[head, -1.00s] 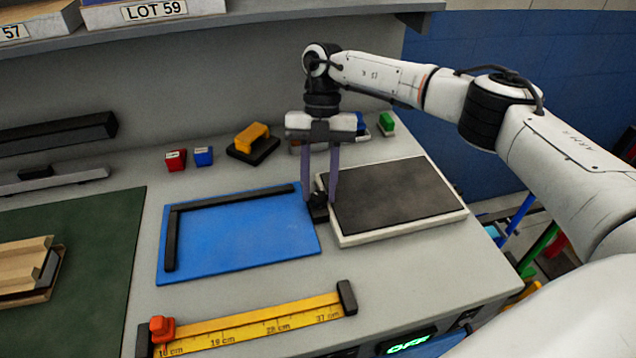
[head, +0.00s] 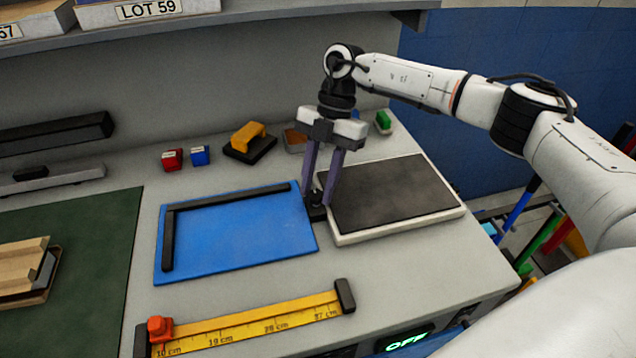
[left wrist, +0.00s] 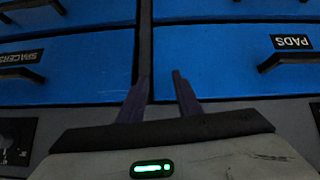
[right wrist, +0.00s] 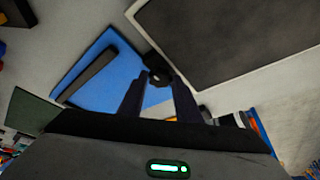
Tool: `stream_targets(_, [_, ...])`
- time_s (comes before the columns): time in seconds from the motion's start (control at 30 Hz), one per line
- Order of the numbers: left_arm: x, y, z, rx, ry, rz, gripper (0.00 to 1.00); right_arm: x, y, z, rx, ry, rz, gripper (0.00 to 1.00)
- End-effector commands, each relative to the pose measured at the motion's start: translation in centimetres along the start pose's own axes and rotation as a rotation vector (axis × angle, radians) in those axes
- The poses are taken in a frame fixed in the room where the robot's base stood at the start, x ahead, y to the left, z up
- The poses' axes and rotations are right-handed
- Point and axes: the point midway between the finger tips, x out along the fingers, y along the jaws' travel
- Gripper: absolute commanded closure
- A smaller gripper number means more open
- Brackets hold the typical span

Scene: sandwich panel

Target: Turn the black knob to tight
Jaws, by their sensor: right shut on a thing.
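The small black knob (head: 315,196) stands on a dark base between the blue plate and the dark-topped white slab. My right gripper (head: 318,192) reaches down from above with its purple fingers shut on the knob, one on each side, leaning slightly. In the right wrist view the knob (right wrist: 157,80) shows between the fingertips, partly hidden by them. I cannot read any tight marking on it. My left gripper (left wrist: 160,78) shows only in its own wrist view, open and empty, in front of blue drawer fronts.
The blue plate (head: 240,238) with a black L-shaped rail lies left of the knob. The slab (head: 372,237) is close on its right. A yellow ruler (head: 250,322) lies in front. Red (head: 172,160) and blue (head: 200,156) blocks stand behind.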

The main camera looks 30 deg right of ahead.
Motion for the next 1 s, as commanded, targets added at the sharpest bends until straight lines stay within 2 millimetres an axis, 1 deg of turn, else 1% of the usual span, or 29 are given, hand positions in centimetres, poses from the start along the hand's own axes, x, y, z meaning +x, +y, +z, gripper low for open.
stream_targets(0.03, [0.0,0.0,0.0,0.0,0.0,0.0,0.69,-0.3,0.1,0.2,0.004,-0.004,0.008,0.92])
stream_targets(0.27, [0.0,0.0,0.0,0.0,0.0,0.0,0.69,-0.3,0.1,0.2,0.005,-0.005,0.008,0.92])
stream_targets(0.3, [0.0,0.0,0.0,0.0,0.0,0.0,0.69,-0.3,0.1,0.2,0.005,-0.005,0.008,0.64])
stream_targets(0.37, [0.0,0.0,0.0,0.0,0.0,0.0,0.69,-0.2,0.1,0.2,0.004,-0.004,0.007,0.54])
stream_targets(0.4, [0.0,0.0,0.0,0.0,0.0,0.0,0.69,-0.2,0.1,0.2,0.004,-0.004,0.006,0.51])
stream_targets(0.67, [0.0,0.0,0.0,0.0,-0.001,-0.001,0.69,-0.1,0.0,0.1,0.002,-0.002,0.002,0.51])
stream_targets(0.77, [0.1,0.0,0.1,0.0,-0.001,-0.001,0.69,-0.6,0.1,0.1,0.002,-0.002,0.003,0.51])
stream_targets(0.87, [0.3,-0.1,0.3,0.0,-0.001,-0.001,0.69,-1.9,0.1,0.1,0.002,-0.003,0.006,0.51])
stream_targets(1.0, [0.6,-0.1,0.6,0.0,-0.001,-0.001,0.69,-4.7,0.1,0.2,0.002,-0.003,0.007,0.51])
